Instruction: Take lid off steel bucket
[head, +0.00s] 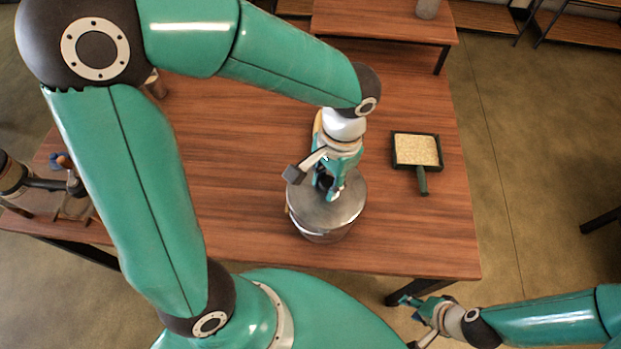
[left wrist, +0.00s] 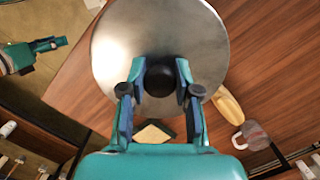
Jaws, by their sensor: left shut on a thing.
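The steel bucket (head: 322,236) stands near the front edge of the wooden table in the head view. Its round grey metal lid (head: 345,205) sits over its mouth; I cannot tell whether there is a gap between them. In the left wrist view the lid (left wrist: 125,45) fills the upper middle and hides the bucket. My left gripper (head: 326,188) is above the lid, shut on its round black knob (left wrist: 160,78), with one finger on each side. My right gripper (head: 412,320) is open and empty, low beyond the table's front right edge.
A dark-framed tool with a pale pad (head: 416,149) and a handle lies right of the bucket. A wooden object (left wrist: 228,105) and a clear mug (left wrist: 252,135) show in the wrist view. The table (head: 440,230) is bare at the right front. A raised shelf (head: 380,20) stands behind.

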